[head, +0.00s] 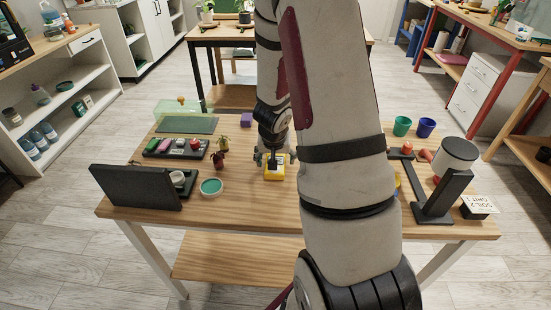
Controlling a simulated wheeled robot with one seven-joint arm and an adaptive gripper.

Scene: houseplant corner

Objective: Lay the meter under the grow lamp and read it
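A yellow boxy device with a pale patch on top, which looks like the meter (276,175), is near the middle of the wooden table. My gripper (274,160) points down right at it, with fingers beside or on it. The view is too small to tell whether they are closed on it or whether it touches the table. What looks like the grow lamp (458,155), a white round head with a dark stand (443,198), stands at the table's right. My arm hides part of the table between the meter and the lamp.
A dark upright panel (135,187), a teal-topped bowl (211,187), a small plant (218,158) and a black tray (157,153) with colored items stand left of the meter. Green (402,126) and blue (426,127) pots are at the back right. A labelled box (478,206) is at the right edge.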

